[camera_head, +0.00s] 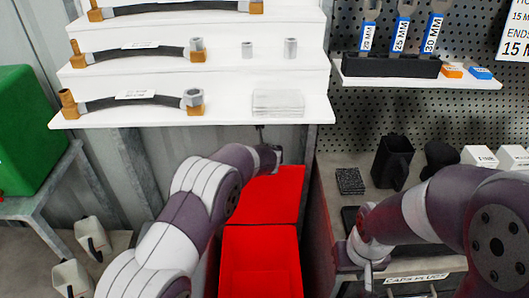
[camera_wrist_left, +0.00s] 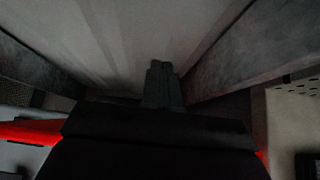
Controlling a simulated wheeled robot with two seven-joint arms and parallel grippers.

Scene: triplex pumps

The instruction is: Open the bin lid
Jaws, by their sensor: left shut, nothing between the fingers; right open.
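The red bin (camera_head: 260,274) stands at the lower middle of the head view, and I see into its inside. Its red lid (camera_head: 280,196) appears raised behind the opening, leaning back. My left arm crosses over the bin's left side. My left gripper (camera_head: 260,131) is at the lid's far edge, below the white shelf; contact cannot be told. In the left wrist view its fingers (camera_wrist_left: 162,84) are together and empty, with red strips at both sides. My right gripper (camera_head: 368,274) is at the workbench's front edge, right of the bin, open and small in view.
A white stepped shelf (camera_head: 90,119) with hoses and fittings hangs above the bin. A workbench (camera_head: 330,178) with a black cup (camera_head: 392,161) and small boxes is at right. A green container (camera_head: 30,128) on a metal stand is at left.

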